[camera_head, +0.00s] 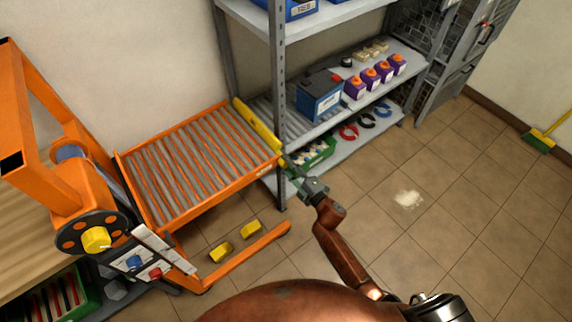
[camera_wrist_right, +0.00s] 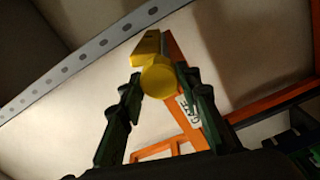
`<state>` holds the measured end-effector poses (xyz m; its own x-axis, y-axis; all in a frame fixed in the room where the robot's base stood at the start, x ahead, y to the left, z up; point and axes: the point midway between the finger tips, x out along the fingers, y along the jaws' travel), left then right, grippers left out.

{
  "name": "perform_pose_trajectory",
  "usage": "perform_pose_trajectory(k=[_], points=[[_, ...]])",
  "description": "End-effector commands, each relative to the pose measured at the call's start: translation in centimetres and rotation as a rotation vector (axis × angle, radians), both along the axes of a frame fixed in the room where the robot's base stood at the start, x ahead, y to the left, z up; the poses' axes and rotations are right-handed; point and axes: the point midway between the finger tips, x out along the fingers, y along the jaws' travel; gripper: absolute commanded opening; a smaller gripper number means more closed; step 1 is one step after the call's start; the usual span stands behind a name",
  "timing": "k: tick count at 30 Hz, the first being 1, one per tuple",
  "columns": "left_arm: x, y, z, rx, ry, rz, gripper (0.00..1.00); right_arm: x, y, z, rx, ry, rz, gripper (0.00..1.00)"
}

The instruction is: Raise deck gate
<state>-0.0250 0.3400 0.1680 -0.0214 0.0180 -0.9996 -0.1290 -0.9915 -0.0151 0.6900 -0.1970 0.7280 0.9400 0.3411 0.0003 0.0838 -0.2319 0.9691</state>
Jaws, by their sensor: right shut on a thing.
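The yellow deck gate (camera_head: 257,126) is a bar lying across the right end of the orange roller deck (camera_head: 130,192), beside the grey shelf rack. In the right wrist view the gate (camera_wrist_right: 157,80) shows its round yellow end between the two dark fingers, near an orange frame with a "GATE" label (camera_wrist_right: 189,111). My right gripper (camera_head: 288,164) is at the near end of the gate and shut on it; its fingers (camera_wrist_right: 162,88) stand on either side of the round end. My left gripper is not in view.
The grey rack (camera_head: 279,90) stands close to the gate and holds a blue battery (camera_head: 319,96) and several purple boxes. An orange lift with a black wheel (camera_head: 92,238) is at the left. Tiled floor (camera_head: 450,190) is open at the right, with a white patch.

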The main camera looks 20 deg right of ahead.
Motion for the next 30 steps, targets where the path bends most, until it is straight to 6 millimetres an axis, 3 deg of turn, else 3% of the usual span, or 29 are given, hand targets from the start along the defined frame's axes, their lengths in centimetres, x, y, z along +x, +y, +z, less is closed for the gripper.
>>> perform_pose_trajectory(k=[15,30], points=[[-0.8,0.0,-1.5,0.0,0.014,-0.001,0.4,-0.1,0.1,-0.4,-0.331,-0.117,0.003,0.07],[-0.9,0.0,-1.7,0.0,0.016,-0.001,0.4,-0.1,0.1,-0.3,-0.399,-0.142,0.003,0.07]])
